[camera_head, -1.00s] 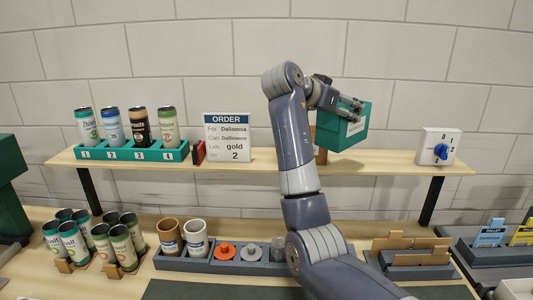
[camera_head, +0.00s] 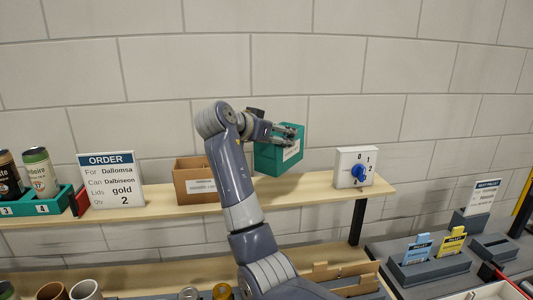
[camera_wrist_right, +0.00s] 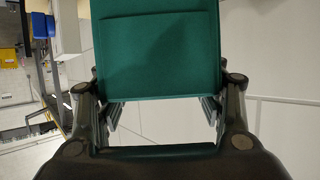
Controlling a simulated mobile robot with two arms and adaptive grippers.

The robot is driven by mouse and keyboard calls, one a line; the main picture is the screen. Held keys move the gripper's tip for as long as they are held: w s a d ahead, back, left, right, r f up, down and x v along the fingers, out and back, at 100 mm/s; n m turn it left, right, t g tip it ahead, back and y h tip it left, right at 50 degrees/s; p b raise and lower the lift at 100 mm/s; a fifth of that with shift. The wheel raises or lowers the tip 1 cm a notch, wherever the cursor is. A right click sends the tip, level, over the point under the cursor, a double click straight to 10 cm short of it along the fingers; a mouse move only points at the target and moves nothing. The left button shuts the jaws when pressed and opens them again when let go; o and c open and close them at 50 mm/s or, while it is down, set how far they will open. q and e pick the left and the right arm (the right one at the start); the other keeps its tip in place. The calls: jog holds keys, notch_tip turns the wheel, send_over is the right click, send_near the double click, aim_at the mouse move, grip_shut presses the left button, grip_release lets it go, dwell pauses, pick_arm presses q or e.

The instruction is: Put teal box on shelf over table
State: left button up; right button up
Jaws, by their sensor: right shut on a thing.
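The teal box (camera_head: 270,157) has a white label on its front. My right gripper (camera_head: 289,133) is shut on it near its top, at the height of the shelf over the table (camera_head: 310,196). The box is between a cardboard box and a dial unit, with its underside close to the shelf top. I cannot tell whether it touches the shelf. In the right wrist view the teal box (camera_wrist_right: 155,55) fills the middle between the fingers (camera_wrist_right: 160,108). My left gripper is not in view.
An open cardboard box (camera_head: 196,188) stands left on the shelf. The dial unit (camera_head: 352,168) with a blue knob stands to the right. An order sign (camera_head: 112,182) and cans in a teal rack (camera_head: 42,208) are further left. Bare shelf lies in front of the teal box.

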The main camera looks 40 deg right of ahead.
aim_at(265, 153)
jog(key=f, duration=0.2)
jog(key=d+f+p, duration=0.1)
jog(key=f, duration=0.1)
jog(key=shift+d, duration=0.1)
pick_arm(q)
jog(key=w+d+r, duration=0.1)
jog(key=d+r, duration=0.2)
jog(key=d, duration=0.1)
pick_arm(e)
jog(key=shift+f+p, duration=0.45)
jog(key=shift+f, duration=0.9)
jog(key=o, duration=1.2)
jog(key=shift+r, duration=0.35)
jog(key=b+v, duration=0.2)
jog(key=v, duration=0.3)
jog(key=b+v, duration=0.2)
jog(key=v, duration=0.4)
jog(key=shift+w+f, duration=0.1)
jog(key=shift+f, duration=0.15)
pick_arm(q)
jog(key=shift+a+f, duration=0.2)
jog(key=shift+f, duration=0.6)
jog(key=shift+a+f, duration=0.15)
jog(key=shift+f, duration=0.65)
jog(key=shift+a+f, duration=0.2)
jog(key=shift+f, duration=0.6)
pick_arm(e)
jog(key=shift+s+a+r, duration=0.2)
jog(key=shift+a+r, duration=0.1)
jog(key=shift+a, duration=0.3)
